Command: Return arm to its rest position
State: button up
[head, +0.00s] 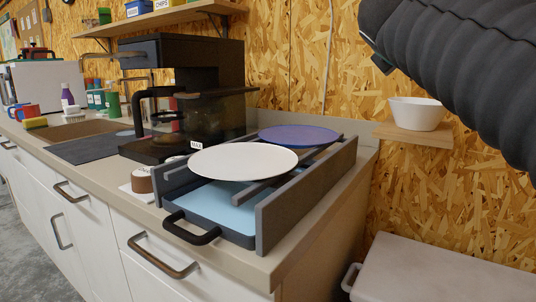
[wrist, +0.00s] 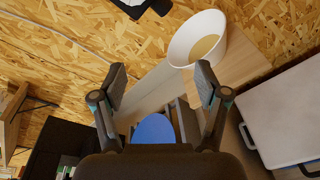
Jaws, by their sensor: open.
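My gripper (wrist: 160,92) shows in the wrist view with its two fingers spread apart and nothing between them. Beyond the fingers are the wall, the edge of the counter and part of a blue plate (wrist: 153,129). A white bowl (wrist: 181,45) is ahead and to the right of the fingers, apart from them. In the head view my dark arm crosses the upper right, and the gripper itself is out of the picture. The bowl (head: 416,114) sits upright on a small wooden shelf (head: 413,137) below the arm.
A grey rack (head: 305,196) on the counter holds a white plate (head: 243,161) and the blue plate (head: 299,135) above a light-blue tray (head: 212,207) with a dark handle. A coffee machine (head: 183,90) stands behind. A pale lidded box (head: 440,272) is at lower right.

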jog(key=s+a+f+m+g+y, duration=0.2)
jog(key=f+m, duration=0.4)
jog(key=f, duration=0.5)
jog(key=s+a+f+m+g+y, duration=0.15)
jog(key=f+m, duration=0.35)
jog(key=f, duration=0.5)
jog(key=s+a+f+m+g+y, duration=0.2)
jog(key=s+f+m, duration=0.3)
jog(key=s+f, duration=0.3)
jog(key=s+a+f+m+g+y, duration=0.2)
jog(key=s+f, duration=0.6)
jog(key=f, duration=0.7)
jog(key=a+m+y, duration=0.1)
jog(key=m, duration=0.1)
jog(key=shift+s+a+f+m+g, duration=0.15)
jog(key=shift+s+m+g, duration=0.1)
jog(key=shift+m+g, duration=0.15)
